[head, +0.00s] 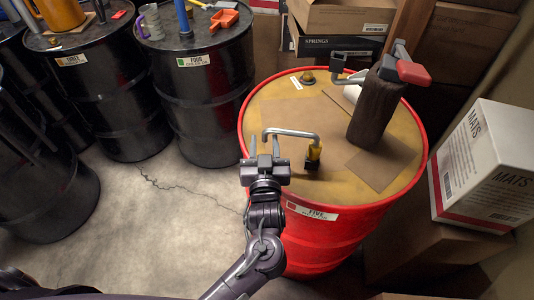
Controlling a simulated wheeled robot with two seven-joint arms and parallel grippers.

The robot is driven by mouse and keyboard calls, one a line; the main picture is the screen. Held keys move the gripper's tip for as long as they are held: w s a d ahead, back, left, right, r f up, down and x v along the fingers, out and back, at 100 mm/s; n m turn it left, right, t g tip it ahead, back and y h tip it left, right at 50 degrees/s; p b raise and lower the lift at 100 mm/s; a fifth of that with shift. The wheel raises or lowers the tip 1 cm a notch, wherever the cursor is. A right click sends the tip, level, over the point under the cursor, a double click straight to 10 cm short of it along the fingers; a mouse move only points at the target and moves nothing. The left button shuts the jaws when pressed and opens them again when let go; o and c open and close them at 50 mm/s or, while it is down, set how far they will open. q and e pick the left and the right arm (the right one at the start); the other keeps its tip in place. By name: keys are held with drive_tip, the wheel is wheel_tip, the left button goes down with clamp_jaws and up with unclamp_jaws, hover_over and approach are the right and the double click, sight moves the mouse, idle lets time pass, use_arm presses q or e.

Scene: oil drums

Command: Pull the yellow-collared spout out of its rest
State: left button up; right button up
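The spout is a bent grey metal tube (290,132) with a yellow collar (314,150) at its right end. It stands in a small black rest (311,165) on the lid of the red drum (310,232). Its free end hooks down at the left. My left gripper (261,147) is open at the lid's left front edge, its fingers pointing away from me. The hooked end appears in line with the gap between the fingers; whether it touches them I cannot tell. The collar is to the right of the gripper. My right gripper is not in view.
A dark brown upright object (371,112) with grey and red parts on top stands on the lid's right. A white MATS box (490,160) is at the right, cardboard boxes (340,15) behind. Black drums (207,95) stand left; the floor (165,215) before them is clear.

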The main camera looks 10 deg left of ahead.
use_arm(q)
drive_tip(key=shift+w+r, duration=0.1)
drive_tip(key=shift+w, duration=1.25)
drive_tip(key=shift+w+a, duration=0.1)
drive_tip(key=shift+a, duration=0.05)
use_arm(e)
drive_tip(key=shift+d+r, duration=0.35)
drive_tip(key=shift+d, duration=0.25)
use_arm(q)
drive_tip(key=shift+c, duration=0.4)
clamp_jaws()
